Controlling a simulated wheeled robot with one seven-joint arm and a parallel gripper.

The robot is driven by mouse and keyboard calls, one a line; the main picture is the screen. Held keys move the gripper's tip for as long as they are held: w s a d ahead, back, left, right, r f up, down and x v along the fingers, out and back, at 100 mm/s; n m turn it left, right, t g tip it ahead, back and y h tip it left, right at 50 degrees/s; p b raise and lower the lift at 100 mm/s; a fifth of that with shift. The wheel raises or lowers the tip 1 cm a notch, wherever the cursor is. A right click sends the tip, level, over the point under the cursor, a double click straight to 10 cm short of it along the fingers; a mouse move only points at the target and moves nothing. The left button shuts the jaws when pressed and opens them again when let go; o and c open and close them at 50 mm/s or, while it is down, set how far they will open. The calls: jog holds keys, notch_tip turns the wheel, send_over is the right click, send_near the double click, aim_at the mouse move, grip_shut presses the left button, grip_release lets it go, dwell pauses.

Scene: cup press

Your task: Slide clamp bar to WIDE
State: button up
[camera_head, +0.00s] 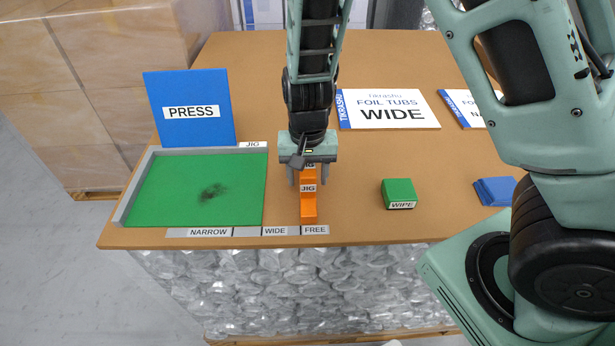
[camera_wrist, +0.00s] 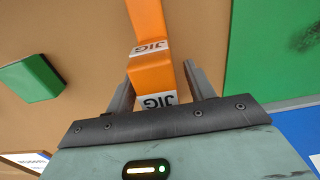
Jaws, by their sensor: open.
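The orange clamp bar (camera_head: 308,205), labelled JIG, stands on the table right of the green jig mat (camera_head: 160,190). Its front end lines up with the FREE label (camera_head: 315,230), right of the WIDE label (camera_head: 275,231). My gripper (camera_head: 308,181) is over the bar's rear part with one finger on each side. In the wrist view my gripper (camera_wrist: 158,85) is open, with the orange bar (camera_wrist: 152,72) between its fingers and gaps showing beside it. The bar's far end is partly hidden by my gripper in the head view.
A grey jig rail (camera_head: 200,150) edges the mat, with the NARROW label (camera_head: 208,232) in front. A blue PRESS block (camera_head: 190,125) stands behind. A green WIPE block (camera_head: 398,194) and a blue block (camera_head: 494,191) lie right. A FOIL TUBS WIDE box (camera_head: 390,108) lies farther back.

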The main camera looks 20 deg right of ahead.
jog(key=shift+f, duration=0.55)
grip_shut()
jog(key=w+a+p, duration=0.1)
jog(key=a, duration=0.1)
jog(key=w+a+p, duration=0.1)
jog(key=a, duration=0.1)
jog(key=w+a+p, duration=0.1)
jog(key=a, duration=0.2)
jog(key=shift+r+p, duration=0.15)
jog(key=shift+p, duration=0.15)
jog(key=shift+w+a, duration=0.1)
jog(key=shift+a, duration=0.05)
grip_release()
